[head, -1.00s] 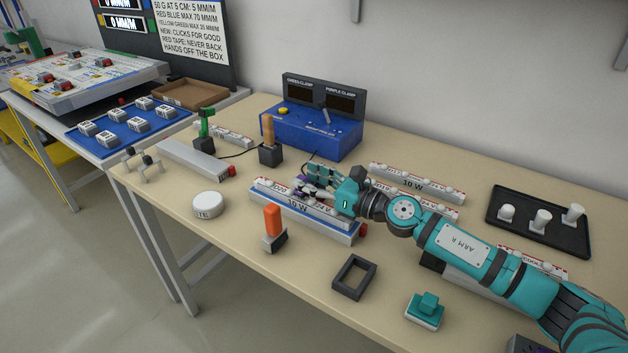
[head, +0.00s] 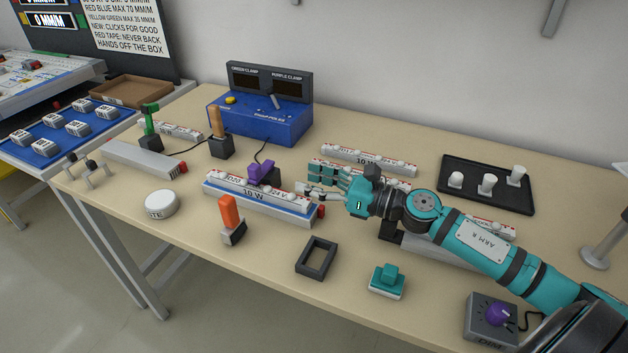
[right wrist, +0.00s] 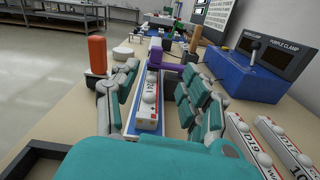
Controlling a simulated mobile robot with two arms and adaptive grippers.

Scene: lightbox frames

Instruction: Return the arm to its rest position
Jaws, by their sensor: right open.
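My right arm (head: 480,244) reaches in from the lower right over the table. Its teal gripper (head: 313,182) is open and empty, just right of the light strip marked 10 W (head: 240,192). That strip sits in a blue holder (head: 262,210), and a purple clamp (head: 261,172) stands at its back edge. In the right wrist view the spread fingers (right wrist: 160,92) have the strip (right wrist: 149,112) between and beyond them in the picture, with the purple clamp (right wrist: 155,52) farther away. My left gripper is not in view.
A blue clamp box (head: 262,120) stands at the back. An orange-handled tool (head: 231,215), a black frame (head: 317,258), a teal-handled block (head: 387,280) and a dimmer box (head: 490,318) lie along the front. A black tray with white pieces (head: 460,200) is at right.

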